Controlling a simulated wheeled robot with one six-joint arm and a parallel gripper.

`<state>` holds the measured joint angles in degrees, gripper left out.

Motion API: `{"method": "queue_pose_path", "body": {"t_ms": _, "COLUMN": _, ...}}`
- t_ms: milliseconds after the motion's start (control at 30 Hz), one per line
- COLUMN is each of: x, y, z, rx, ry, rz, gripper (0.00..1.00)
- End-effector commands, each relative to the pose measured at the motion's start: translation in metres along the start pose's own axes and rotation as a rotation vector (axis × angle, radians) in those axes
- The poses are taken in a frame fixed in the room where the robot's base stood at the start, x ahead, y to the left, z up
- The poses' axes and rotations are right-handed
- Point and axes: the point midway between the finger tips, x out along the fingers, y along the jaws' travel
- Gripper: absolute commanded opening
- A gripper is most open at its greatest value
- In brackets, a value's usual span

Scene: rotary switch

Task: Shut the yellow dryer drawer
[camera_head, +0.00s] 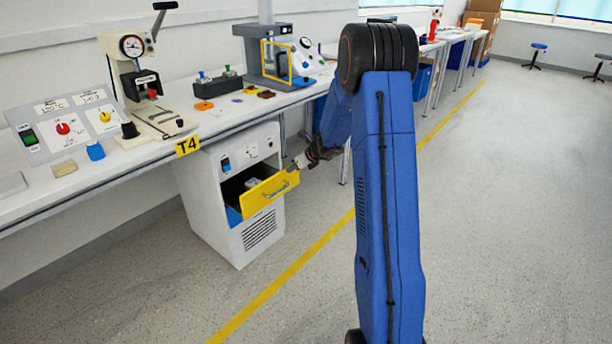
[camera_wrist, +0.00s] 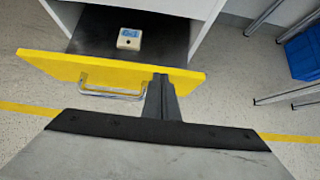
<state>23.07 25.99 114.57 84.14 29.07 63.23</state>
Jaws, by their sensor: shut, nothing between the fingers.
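The yellow drawer front (camera_head: 268,195) stands out from the white dryer cabinet (camera_head: 263,235) under the bench, so the drawer is open. In the wrist view the yellow drawer front (camera_wrist: 110,68) runs across the picture, with a metal handle (camera_wrist: 110,93) on its outer face. The drawer has a dark floor (camera_wrist: 100,35) with a small pale block (camera_wrist: 130,39) on it. My gripper (camera_head: 294,167) is at the right end of the drawer front. In the wrist view my gripper (camera_wrist: 161,80) is shut and empty, its tips at the front's outer face, right of the handle. I cannot tell whether they touch.
The white bench (camera_head: 130,165) with a press (camera_head: 135,75) and a switch panel (camera_head: 70,125) stands above and left of the cabinet. A blue bin (camera_wrist: 302,52) is at the right in the wrist view.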

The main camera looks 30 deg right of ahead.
Motion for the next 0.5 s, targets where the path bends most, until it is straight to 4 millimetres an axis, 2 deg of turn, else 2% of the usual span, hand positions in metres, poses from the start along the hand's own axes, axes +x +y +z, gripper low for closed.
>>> {"method": "queue_pose_path", "body": {"t_ms": 33, "x": 0.012, "y": 0.001, "z": 0.010, "rx": -0.003, "ry": 0.000, "rz": 0.001, "gripper": 0.00}}
{"method": "queue_pose_path", "body": {"t_ms": 200, "x": 0.041, "y": 0.001, "z": 0.038, "rx": -0.001, "ry": 0.001, "rz": 0.001, "gripper": 0.00}}
{"method": "queue_pose_path", "body": {"t_ms": 500, "x": 0.075, "y": 0.001, "z": 0.073, "rx": -0.001, "ry": 0.002, "rz": 0.001, "gripper": 0.00}}
